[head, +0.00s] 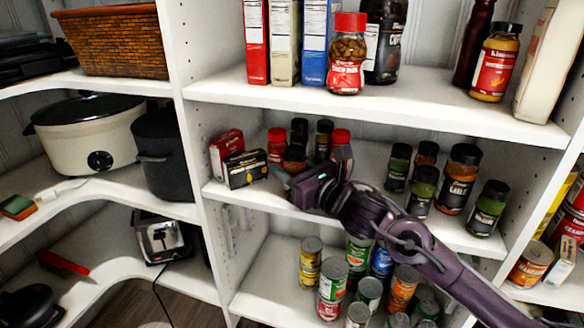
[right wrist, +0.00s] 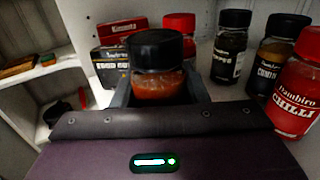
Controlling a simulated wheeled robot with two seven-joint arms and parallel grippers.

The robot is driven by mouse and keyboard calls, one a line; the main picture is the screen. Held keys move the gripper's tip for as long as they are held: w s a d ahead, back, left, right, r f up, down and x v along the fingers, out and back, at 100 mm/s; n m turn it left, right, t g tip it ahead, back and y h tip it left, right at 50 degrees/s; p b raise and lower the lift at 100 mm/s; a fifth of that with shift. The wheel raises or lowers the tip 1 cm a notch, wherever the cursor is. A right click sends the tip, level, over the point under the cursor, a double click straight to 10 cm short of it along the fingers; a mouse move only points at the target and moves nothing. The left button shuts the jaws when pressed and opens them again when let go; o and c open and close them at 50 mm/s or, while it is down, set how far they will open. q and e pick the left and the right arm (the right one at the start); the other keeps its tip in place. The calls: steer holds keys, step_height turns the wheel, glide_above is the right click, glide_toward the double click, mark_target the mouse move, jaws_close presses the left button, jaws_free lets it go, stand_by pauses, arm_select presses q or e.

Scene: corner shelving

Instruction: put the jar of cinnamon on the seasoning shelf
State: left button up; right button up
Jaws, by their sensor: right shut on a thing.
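The seasoning shelf (head: 238,200) is the middle white shelf, with spice jars on it. My right gripper (head: 293,174) reaches in over its left part and is shut on a black-lidded jar (head: 295,157) with reddish-brown contents, taken as the jar of cinnamon. The jar is upright between the fingers in the right wrist view (right wrist: 156,68). Its label is hidden, and I cannot tell whether its base touches the shelf. My left gripper is not in view.
Red and black boxes (head: 245,168) stand left of the held jar. A red-lidded jar (head: 277,145), a pepper jar (right wrist: 231,45), a cumin jar (right wrist: 271,66) and a chilli jar (right wrist: 300,92) crowd around it. More jars (head: 459,178) stand right; cans (head: 333,283) fill the shelf below.

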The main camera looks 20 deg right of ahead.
steer(key=shift+d+f, duration=0.1)
steer(key=shift+f, duration=0.05)
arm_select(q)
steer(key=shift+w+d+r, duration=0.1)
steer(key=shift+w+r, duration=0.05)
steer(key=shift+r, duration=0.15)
arm_select(e)
steer(key=o, duration=1.1)
steer(key=shift+r, duration=0.2)
